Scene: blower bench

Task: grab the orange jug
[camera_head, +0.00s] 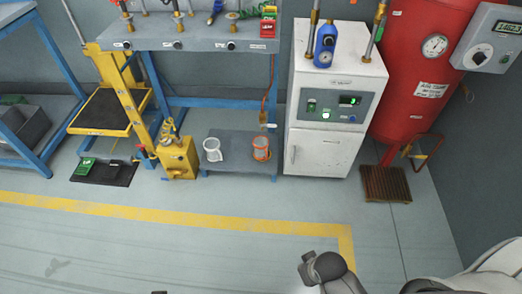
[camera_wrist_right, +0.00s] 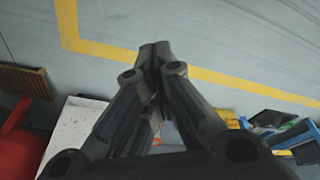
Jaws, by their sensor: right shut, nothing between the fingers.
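The orange jug (camera_head: 261,149) stands on a low blue-grey shelf (camera_head: 236,173) under the bench, close to the white cabinet. It looks like a clear or pale vessel with orange parts. A white jug (camera_head: 212,150) stands to its left. My right gripper (camera_wrist_right: 155,52) is shut and empty in the right wrist view, with open floor beyond its fingertips. In the head view my right arm shows at the bottom right, far from the jug; its fingers cannot be made out there. My left gripper is not in view.
A yellow pump-like unit (camera_head: 178,158) stands left of the shelf. The white cabinet (camera_head: 322,150) stands right of it, with a red tank (camera_head: 415,75) beyond. The bench top (camera_head: 190,32) overhangs behind. The floor in front, with a yellow line (camera_head: 200,219), is clear.

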